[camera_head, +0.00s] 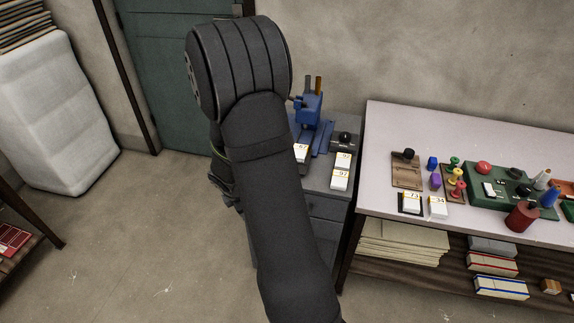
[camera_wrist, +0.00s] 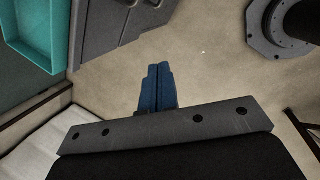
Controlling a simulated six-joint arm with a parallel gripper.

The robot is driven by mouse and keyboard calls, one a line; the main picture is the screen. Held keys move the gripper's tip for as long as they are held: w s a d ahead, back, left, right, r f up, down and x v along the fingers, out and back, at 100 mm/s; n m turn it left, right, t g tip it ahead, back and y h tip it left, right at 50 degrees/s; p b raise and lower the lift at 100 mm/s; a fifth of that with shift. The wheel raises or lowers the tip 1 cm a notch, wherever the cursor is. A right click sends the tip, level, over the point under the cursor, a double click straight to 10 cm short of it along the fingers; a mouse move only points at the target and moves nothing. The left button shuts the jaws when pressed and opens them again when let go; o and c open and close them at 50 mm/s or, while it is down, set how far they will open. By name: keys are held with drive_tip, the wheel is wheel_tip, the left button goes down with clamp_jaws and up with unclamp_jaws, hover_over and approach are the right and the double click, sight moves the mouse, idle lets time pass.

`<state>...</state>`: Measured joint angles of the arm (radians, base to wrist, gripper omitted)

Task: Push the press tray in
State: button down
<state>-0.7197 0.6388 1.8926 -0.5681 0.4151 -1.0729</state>
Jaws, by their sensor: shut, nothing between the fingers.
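A blue press (camera_head: 308,112) with upright posts stands on the small grey cabinet (camera_head: 325,205) against the wall. Low blue parts (camera_head: 323,138) lie at its foot; I cannot tell which is the press tray or how far it sticks out. My arm covers the left side of the press and cabinet in the head view. My gripper (camera_wrist: 159,66) shows in the wrist view with its blue fingers together and nothing between them. It is over bare floor, apart from the press. My gripper is hidden behind my arm in the head view.
White numbered cards (camera_head: 340,179) and a dark stamp-like object (camera_head: 345,138) lie on the cabinet. A pale table (camera_head: 380,130) right of it holds stamps, spools and cards. A teal open bin (camera_wrist: 30,60) shows at the wrist view's upper left. The floor (camera_head: 165,230) left is clear.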

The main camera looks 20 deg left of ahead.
drive_tip(key=w+d+r+n+t+h, duration=0.4)
drive_tip(key=w+r, duration=0.2)
drive_tip(key=r, duration=0.4)
drive_tip(key=x, duration=0.4)
drive_tip(key=w+r+x, duration=0.1)
drive_tip(key=x, duration=0.3)
drive_tip(key=w+r+x, duration=0.1)
drive_tip(key=x, duration=0.3)
drive_tip(key=shift+d, duration=0.2)
drive_tip(key=shift+w+d, duration=0.25)
drive_tip(key=shift+w, duration=0.25)
drive_tip(key=w, duration=1)
drive_tip(key=shift+w+r, duration=0.1)
drive_tip(key=shift+w, duration=0.3)
